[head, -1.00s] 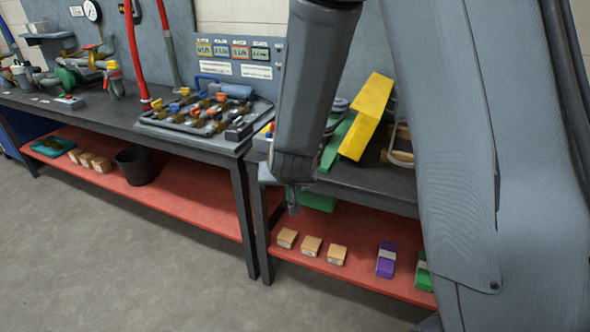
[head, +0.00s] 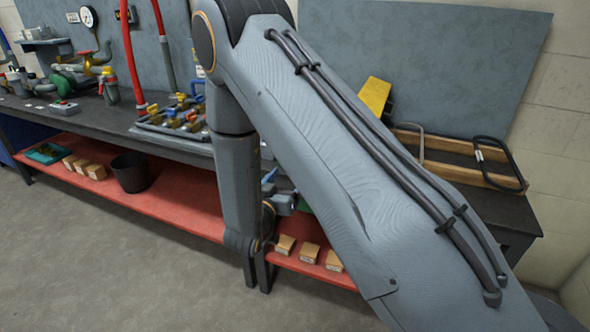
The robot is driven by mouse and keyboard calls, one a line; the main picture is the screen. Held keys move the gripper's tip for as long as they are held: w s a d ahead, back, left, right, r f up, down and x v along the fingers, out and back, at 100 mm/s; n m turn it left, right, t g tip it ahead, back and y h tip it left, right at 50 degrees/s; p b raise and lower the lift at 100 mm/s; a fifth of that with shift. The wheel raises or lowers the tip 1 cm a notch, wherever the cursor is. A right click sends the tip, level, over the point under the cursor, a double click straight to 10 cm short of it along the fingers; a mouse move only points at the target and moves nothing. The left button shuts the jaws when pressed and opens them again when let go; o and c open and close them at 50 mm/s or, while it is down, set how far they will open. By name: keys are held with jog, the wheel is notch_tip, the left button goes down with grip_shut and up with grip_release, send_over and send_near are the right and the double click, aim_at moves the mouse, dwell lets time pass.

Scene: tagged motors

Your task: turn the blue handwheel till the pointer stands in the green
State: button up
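A round white gauge (head: 87,17) hangs on the grey back panel at the upper left; its pointer and any green band are too small to read. Below it, pipework with a yellow wheel-like part (head: 88,62) and a green body (head: 66,78) stands on the bench. I cannot make out a blue handwheel for certain. My arm crosses the middle of the view, its forearm hanging down in front of the bench. My gripper (head: 284,203) seems to be the small grey part beyond the wrist, partly hidden, well right of the pipework. Its fingers are not clear.
A dark bench (head: 110,126) runs along the wall. A tray of valve fittings (head: 165,130) and red hoses (head: 132,60) are on it. The red lower shelf (head: 170,195) holds a black bin (head: 130,172) and several small boxes. Grey floor in front is clear.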

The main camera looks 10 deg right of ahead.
jog(key=shift+x, duration=2.1)
jog(key=shift+c, duration=0.4)
jog(key=c, duration=1)
jog(key=shift+m+b, duration=0.5)
jog(key=shift+m, duration=2.6)
